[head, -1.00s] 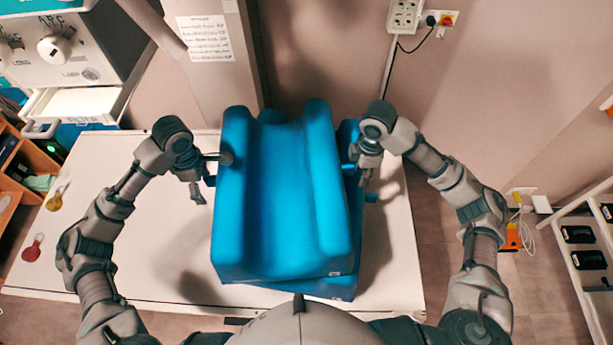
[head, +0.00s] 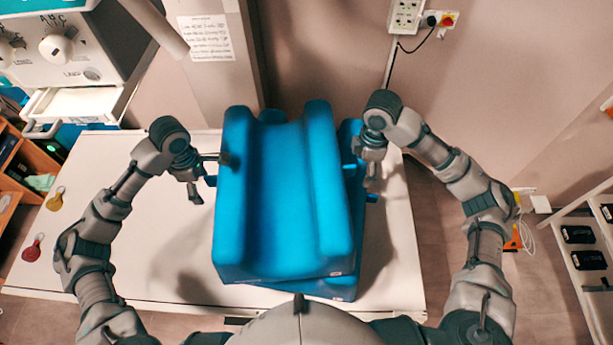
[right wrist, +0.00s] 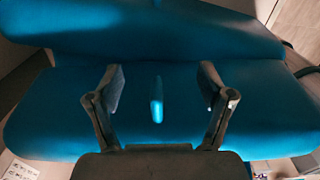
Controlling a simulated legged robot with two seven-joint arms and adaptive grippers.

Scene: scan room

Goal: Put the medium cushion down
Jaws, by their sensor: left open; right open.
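A blue grooved cushion (head: 275,200) rests on top of another blue cushion (head: 357,225) on the white table; the names give no sizes I can read. My right gripper (head: 365,173) is open at the right side of the stack. In the right wrist view, a blue tab (right wrist: 156,98) stands between the right gripper's spread fingers (right wrist: 160,92), with a gap on each side. Most of the lower cushion is hidden under the upper one.
A wall stands behind. A machine (head: 75,45) is at upper left, and a shelf (head: 590,245) at right.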

